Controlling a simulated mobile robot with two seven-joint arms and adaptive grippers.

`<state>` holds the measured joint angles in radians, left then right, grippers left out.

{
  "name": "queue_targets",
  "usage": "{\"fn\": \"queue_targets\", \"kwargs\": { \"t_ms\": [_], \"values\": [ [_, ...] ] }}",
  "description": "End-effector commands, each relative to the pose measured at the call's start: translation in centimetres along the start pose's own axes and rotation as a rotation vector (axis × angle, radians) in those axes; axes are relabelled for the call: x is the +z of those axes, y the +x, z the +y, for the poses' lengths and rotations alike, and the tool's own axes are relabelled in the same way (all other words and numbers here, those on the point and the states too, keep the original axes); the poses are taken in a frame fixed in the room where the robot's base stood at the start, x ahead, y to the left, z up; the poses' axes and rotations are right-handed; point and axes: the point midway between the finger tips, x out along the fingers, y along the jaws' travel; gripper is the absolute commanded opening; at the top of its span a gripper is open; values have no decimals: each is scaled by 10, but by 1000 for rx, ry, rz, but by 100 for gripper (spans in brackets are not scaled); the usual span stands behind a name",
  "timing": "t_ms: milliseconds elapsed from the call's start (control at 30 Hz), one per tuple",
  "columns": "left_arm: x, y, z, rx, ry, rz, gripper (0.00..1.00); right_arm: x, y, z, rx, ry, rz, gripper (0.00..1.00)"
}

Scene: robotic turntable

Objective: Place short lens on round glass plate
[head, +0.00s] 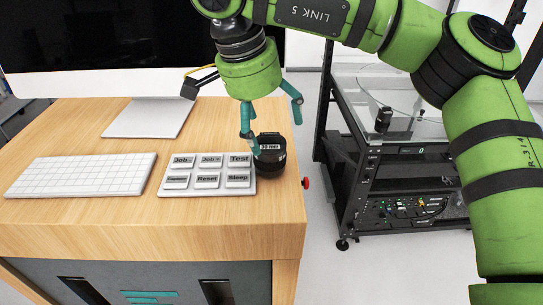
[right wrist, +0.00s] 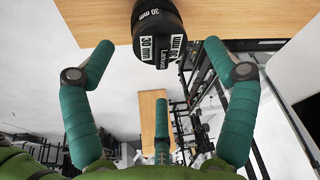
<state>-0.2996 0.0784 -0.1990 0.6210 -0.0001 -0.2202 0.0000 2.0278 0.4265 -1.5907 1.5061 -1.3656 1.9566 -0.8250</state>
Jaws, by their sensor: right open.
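A black lens (head: 270,160) stands near the right edge of the wooden desk, beside the button panel. In the right wrist view the lens (right wrist: 158,30) shows a "30 mm" label. My right gripper (head: 275,136) is open, with its teal fingers pointing down above and around the lens; one finger overlaps it in the head view. In the right wrist view the open fingers (right wrist: 157,52) are spread to either side, below the lens in the picture, and hold nothing. The round glass plate (head: 402,92) is on the black-framed turntable at right. My left gripper is not in view.
A button panel (head: 207,184), keyboard (head: 80,175) and monitor (head: 85,45) occupy the desk (head: 130,220). A small black cylinder (head: 383,120) stands at the front of the turntable stand (head: 365,185). A floor gap separates desk and stand.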

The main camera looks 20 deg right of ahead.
Motion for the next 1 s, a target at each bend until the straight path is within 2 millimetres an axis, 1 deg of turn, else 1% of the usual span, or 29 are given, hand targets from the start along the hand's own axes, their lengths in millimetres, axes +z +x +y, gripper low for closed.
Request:
{"fn": "queue_targets", "kwargs": {
  "t_ms": [67, 200, 333, 433, 633, 667, 700, 767, 800, 867, 900, 1000],
  "values": [
    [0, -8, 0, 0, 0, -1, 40, 0, 7, -1, 2, 0, -1, 86],
    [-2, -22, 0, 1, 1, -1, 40, 4, 27, -3, 4, -1, -2, 86],
    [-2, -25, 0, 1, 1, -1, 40, 5, 45, -4, 1, 3, -3, 86],
    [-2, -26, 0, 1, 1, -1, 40, 6, 50, -4, -1, 2, -4, 86],
    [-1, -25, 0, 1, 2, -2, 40, 6, 52, -4, -1, 3, -5, 86],
    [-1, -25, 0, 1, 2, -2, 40, 6, 52, -4, -1, 3, -5, 74],
    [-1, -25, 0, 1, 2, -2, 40, 6, 51, -4, -1, 3, -5, 58],
    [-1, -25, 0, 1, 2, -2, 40, 6, 51, -4, -2, 3, -4, 34],
    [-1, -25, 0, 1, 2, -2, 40, 6, 51, -4, -1, 3, -4, 18],
    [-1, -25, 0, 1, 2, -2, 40, 6, 51, -4, -1, 3, -4, 16],
    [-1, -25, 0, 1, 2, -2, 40, 6, 51, -4, -2, 3, -4, 9],
    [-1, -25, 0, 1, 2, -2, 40, 6, 51, -4, -2, 3, -4, 9]
  ]
}}
